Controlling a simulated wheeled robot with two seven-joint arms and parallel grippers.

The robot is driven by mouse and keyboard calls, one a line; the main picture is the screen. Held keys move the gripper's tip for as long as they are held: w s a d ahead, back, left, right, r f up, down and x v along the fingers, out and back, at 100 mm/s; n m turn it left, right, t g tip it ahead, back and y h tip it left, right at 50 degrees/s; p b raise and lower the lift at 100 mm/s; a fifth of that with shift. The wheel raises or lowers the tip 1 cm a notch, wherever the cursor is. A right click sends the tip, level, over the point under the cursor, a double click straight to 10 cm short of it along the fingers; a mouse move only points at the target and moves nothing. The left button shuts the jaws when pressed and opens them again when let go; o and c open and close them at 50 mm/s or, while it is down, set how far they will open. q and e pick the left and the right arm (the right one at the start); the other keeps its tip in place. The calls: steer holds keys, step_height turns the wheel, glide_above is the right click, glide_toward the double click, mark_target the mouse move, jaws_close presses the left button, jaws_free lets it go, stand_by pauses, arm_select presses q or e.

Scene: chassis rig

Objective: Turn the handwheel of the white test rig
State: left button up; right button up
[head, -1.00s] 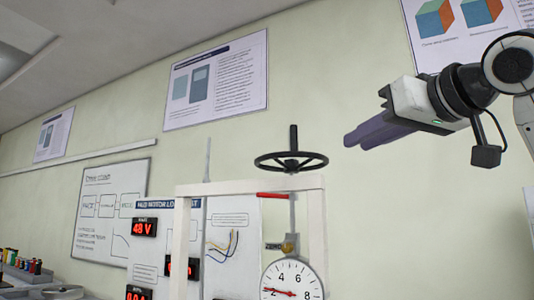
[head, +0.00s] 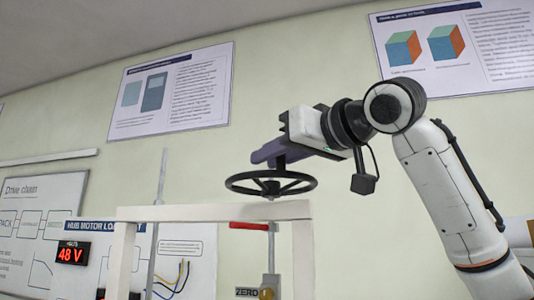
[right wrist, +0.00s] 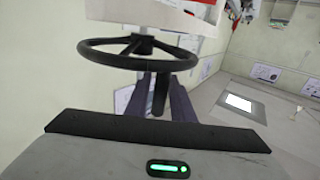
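The black handwheel (head: 271,183) sits level on top of the white test rig (head: 212,212), with an upright black handle standing up from the wheel. My right gripper (head: 263,155) is just above the wheel, at the height of that handle. In the right wrist view the wheel (right wrist: 95,57) fills the upper middle, and the handle (right wrist: 160,97) stands between my two purple fingers. The fingers look spread to either side of the handle; whether either touches it I cannot tell. My left gripper is not in view.
A red lever (head: 249,227) sticks out just under the rig's top bar. A panel with a red 48 V display (head: 71,254) and a thin upright rod (head: 160,180) stand to the left. The wall behind carries posters (head: 171,90) and a whiteboard (head: 37,225).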

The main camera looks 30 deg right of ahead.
steer(key=shift+w, duration=0.75)
jaws_close()
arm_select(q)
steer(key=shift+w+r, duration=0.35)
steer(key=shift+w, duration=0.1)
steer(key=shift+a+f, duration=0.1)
